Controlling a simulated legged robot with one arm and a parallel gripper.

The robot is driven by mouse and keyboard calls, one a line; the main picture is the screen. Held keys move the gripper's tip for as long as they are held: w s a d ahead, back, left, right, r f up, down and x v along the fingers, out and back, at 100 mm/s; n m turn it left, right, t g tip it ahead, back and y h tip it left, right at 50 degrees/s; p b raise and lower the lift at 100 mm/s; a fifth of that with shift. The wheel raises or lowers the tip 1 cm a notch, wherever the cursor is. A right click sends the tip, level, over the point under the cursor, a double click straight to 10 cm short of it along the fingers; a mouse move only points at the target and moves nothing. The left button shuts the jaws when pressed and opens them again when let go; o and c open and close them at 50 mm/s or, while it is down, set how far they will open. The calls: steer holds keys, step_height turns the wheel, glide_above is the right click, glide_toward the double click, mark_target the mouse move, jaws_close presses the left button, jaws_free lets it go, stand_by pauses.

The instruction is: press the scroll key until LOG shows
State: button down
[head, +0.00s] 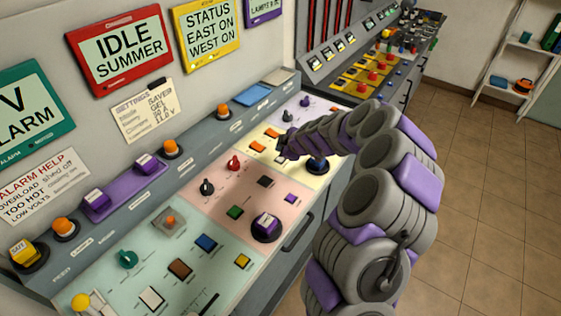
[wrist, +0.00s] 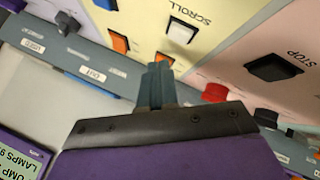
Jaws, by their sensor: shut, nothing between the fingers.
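In the wrist view the white scroll key (wrist: 181,32) sits on the pale yellow panel beside the word SCROLL. My gripper (wrist: 158,72) is shut and empty. Its tips appear just below and left of the scroll key, close to an orange key (wrist: 163,57); I cannot tell whether they touch anything. In the head view my gripper (head: 284,150) is over the yellow panel (head: 315,143), and I cannot make out the scroll key there. The yellow-framed display (head: 208,32) reads STATUS, EAST ON, WEST ON.
A black STOP key (wrist: 274,67) and a red knob (wrist: 215,92) are on the pink panel. Another orange key (wrist: 119,43) lies left of my fingers. The red-framed display (head: 120,50) reads IDLE SUMMER. Open tiled floor (head: 480,190) lies right of the console.

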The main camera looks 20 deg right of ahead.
mark_target(281, 160)
steer(key=shift+a+f+b, duration=0.1)
steer(key=shift+f+b, duration=0.5)
steer(key=shift+f, duration=0.25)
steer(key=shift+f, duration=0.1)
stand_by(1.5)
steer(key=shift+f+b, duration=0.3)
steer(key=shift+b, duration=0.25)
steer(key=shift+f, duration=0.4)
stand_by(0.5)
stand_by(0.4)
steer(key=shift+r, duration=0.85)
steer(key=shift+r+p, duration=0.65)
steer(key=shift+r, duration=1.9)
